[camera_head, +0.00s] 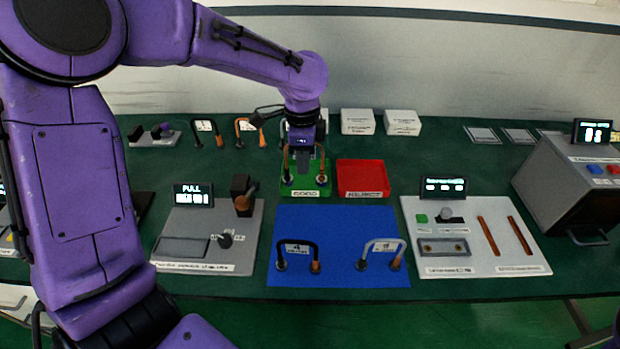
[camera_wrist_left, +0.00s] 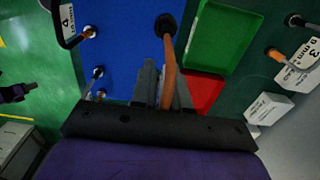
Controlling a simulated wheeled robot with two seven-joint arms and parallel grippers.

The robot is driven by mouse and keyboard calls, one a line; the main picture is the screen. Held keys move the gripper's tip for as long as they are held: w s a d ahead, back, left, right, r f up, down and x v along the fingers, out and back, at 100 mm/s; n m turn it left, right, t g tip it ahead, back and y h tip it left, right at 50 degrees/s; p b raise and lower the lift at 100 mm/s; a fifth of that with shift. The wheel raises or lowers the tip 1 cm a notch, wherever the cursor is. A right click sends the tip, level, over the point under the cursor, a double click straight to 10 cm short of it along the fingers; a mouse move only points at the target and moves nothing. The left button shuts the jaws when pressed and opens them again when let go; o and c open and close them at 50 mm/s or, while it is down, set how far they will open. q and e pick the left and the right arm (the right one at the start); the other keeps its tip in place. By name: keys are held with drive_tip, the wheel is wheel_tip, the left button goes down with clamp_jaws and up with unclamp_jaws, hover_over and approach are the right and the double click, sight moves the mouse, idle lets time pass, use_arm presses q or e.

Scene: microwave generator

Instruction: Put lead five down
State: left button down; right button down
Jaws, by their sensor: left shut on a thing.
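My left gripper (camera_head: 305,160) is shut on an orange-brown lead with dark ends, above the green tray (camera_head: 327,190) in the head view. The held lead (camera_wrist_left: 169,68) stands between the fingers (camera_wrist_left: 162,85) in the left wrist view; I cannot read its number. A dark lead labelled 4 (camera_head: 297,247) and a grey lead (camera_head: 384,244) stand on the blue mat (camera_head: 340,222). The green tray looks empty in the left wrist view (camera_wrist_left: 222,35). A dark and purple part at that view's left edge seems to be my right gripper (camera_wrist_left: 14,93); its jaws are unclear.
A red tray (camera_head: 363,178) is right of the green one. A grey PULL panel (camera_head: 190,253) stands left of the mat, a white panel (camera_head: 510,253) right of it. More leads (camera_head: 222,137) and white boxes (camera_head: 357,122) stand behind. The mat's middle is clear.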

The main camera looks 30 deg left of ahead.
use_arm(q)
drive_tip(key=w+a+f+p, duration=0.2)
drive_tip(key=w+f, duration=0.2)
drive_tip(key=w+a+f+p, duration=0.2)
drive_tip(key=w+a+f, duration=0.1)
drive_tip(key=w+f, duration=0.1)
drive_tip(key=w+a+f+p, duration=0.2)
drive_tip(key=w+f, duration=0.2)
drive_tip(key=f, duration=0.1)
drive_tip(key=shift+a+p, duration=0.15)
drive_tip(key=shift+p, duration=0.2)
drive_tip(key=shift+s+f, duration=0.1)
drive_tip(key=shift+f, duration=0.15)
drive_tip(key=c, duration=1.1)
unclamp_jaws()
drive_tip(key=shift+r, duration=0.2)
drive_tip(key=shift+r+b, duration=0.35)
wheel_tip(320, 180, up, 11)
drive_tip(key=b, duration=0.3)
drive_tip(key=shift+r, duration=0.2)
